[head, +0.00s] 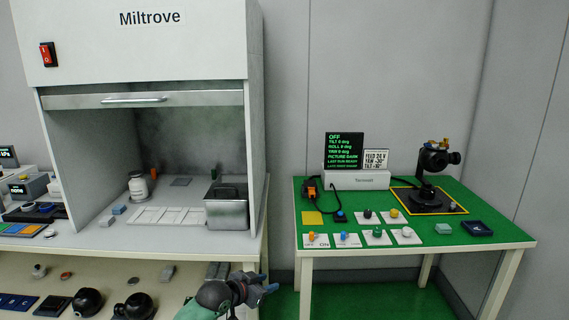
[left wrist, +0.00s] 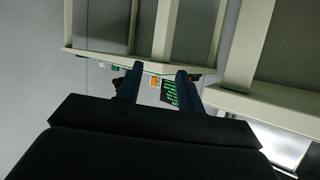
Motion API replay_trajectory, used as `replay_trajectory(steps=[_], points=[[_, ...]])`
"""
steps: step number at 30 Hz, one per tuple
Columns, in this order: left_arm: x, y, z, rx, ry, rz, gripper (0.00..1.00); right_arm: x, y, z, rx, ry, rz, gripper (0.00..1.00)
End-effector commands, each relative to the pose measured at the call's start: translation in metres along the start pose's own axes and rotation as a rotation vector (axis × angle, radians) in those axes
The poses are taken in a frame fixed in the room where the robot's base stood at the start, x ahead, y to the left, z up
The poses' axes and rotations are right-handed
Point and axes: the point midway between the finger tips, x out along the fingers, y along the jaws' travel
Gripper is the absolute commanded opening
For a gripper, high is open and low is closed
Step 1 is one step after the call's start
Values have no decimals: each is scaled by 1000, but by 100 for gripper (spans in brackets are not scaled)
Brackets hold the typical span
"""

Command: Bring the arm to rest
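My left gripper (head: 268,285) shows low in the middle of the head view, in front of the gap between the hood bench and the green-topped table (head: 473,242). In the left wrist view its two dark blue fingers (left wrist: 158,85) stand apart with nothing between them but the background. No object is held. My right gripper is in neither view. The black gimbal camera (head: 432,162) stands on its base at the right rear of the green table. The display (head: 343,150) beside it reads OFF at the top.
The Miltrove hood (head: 150,75) stands at the left, with a metal box (head: 226,210) and a white bottle (head: 138,187) inside. Several coloured knobs on white cards line the green table's front. A lower shelf (head: 190,285) holds black domes. Floor shows between the two tables.

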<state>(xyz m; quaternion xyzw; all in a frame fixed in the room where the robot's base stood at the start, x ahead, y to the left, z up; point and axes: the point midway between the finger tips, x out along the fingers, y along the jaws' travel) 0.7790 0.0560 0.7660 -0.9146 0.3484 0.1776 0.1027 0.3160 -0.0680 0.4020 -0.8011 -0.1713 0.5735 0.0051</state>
Motion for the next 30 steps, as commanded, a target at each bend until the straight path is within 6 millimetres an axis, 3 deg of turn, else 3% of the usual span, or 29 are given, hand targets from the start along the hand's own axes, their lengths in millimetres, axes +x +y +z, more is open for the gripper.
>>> replay_trajectory(steps=[7,11,21,30], points=[[-38,-2,-9,57,-173,-103,38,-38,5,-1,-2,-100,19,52],[-65,6,-3,47,-262,-163,38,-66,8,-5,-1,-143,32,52],[-148,47,48,-83,-481,-283,38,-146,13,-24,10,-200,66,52],[-212,94,96,-221,-601,-321,38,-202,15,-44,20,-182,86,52]])
